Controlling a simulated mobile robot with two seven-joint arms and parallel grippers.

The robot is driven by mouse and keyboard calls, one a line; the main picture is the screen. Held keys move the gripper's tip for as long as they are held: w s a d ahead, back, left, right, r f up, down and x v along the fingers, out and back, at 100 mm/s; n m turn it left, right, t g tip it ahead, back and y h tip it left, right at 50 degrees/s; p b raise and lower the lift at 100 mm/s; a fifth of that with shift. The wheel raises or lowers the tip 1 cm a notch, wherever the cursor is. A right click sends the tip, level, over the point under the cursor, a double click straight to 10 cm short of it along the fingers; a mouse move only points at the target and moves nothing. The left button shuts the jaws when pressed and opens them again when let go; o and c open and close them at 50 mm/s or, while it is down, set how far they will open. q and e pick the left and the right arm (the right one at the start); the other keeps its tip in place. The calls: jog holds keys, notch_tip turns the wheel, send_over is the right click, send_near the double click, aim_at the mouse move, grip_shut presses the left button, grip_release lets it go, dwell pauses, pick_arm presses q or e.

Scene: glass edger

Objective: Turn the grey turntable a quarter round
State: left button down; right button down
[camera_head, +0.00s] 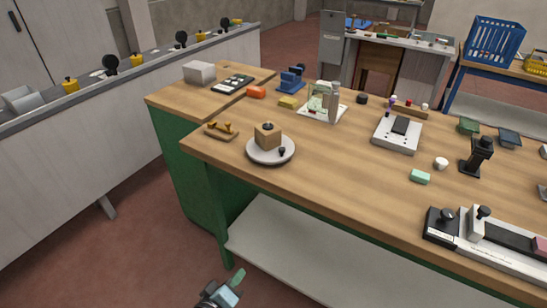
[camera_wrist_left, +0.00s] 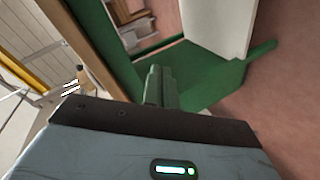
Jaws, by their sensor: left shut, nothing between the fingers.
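The grey turntable (camera_head: 261,158) is a round, pale disc near the front left corner of the wooden bench top. A wooden block (camera_head: 267,138) with a small dark top sits on it, and a small black knob (camera_head: 282,151) stands near its front right rim. My left gripper (camera_head: 238,277) is low in front of the bench, well below the turntable and apart from it. Its fingers show together and empty in the left wrist view (camera_wrist_left: 160,86). The turntable is not in the wrist view. My right gripper is out of view.
The bench top's front edge (camera_head: 318,214) and the pale lower shelf (camera_head: 300,255) lie near my left gripper. A wooden holder (camera_head: 220,132) sits left of the turntable. A white stand (camera_head: 322,112) is behind it. Bare wood lies to the turntable's right.

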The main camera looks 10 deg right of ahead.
pick_arm(q)
jog(key=s+a+f+m+g+y, duration=0.1)
jog(key=s+a+f+m, duration=0.1)
jog(key=s+a, duration=0.3)
jog(key=s+a+f+m+g+y, duration=0.1)
jog(key=s+a, duration=0.4)
jog(key=s, duration=0.7)
jog(key=s+a+f+m+g+y+p, duration=0.1)
jog(key=s+a+f+m+y, duration=0.1)
jog(key=s, duration=0.6)
jog(key=a+f+m, duration=0.1)
jog(key=a+m, duration=0.1)
jog(key=m, duration=0.1)
jog(key=shift+s+a+f+y, duration=0.15)
jog(key=shift+a+f+y, duration=0.2)
jog(key=shift+a+y, duration=0.05)
